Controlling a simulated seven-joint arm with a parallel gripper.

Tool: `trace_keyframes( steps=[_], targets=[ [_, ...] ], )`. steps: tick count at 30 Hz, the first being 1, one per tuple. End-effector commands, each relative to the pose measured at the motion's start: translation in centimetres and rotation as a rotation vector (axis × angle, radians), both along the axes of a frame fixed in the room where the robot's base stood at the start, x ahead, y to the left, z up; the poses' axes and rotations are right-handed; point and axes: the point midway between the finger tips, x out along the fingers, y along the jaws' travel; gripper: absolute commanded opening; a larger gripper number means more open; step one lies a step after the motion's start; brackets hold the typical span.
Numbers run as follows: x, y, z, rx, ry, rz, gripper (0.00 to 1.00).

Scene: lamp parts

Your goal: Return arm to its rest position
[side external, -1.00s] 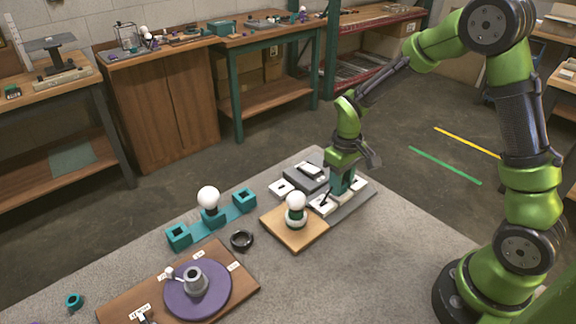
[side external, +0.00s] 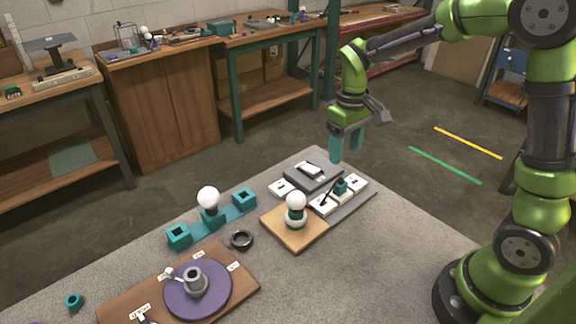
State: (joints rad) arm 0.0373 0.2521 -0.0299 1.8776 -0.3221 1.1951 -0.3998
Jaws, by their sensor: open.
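My gripper (side external: 347,148) is raised above the far right part of the grey table, with its two teal fingers pointing down, apart and empty. Below it, a small teal piece with a black stick (side external: 340,187) stands on the white blocks of a grey tray (side external: 352,205). A white bulb on a green and white base (side external: 296,210) stands on a square wooden board (side external: 284,230), left of the tray. Another white bulb (side external: 208,198) sits in the middle teal holder (side external: 213,219).
A purple disc (side external: 220,300) with a grey socket (side external: 194,281) lies on a wooden board at the front left. A black ring (side external: 242,240) and a small teal ring (side external: 74,301) lie on the table. The table's front right is clear. Workbenches (side external: 165,110) stand behind.

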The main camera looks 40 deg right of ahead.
Motion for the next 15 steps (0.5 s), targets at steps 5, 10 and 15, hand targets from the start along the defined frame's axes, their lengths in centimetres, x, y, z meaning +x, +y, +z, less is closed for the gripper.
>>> trace_keyframes(
  steps=[5,10,15],
  targets=[
    [0.1,0.0,3.8,0.0,-0.004,0.0,0.63],
    [0.1,0.0,5.9,0.0,-0.001,0.001,0.63],
    [0.2,0.0,6.3,0.0,-0.015,-0.034,0.63]
  ],
)
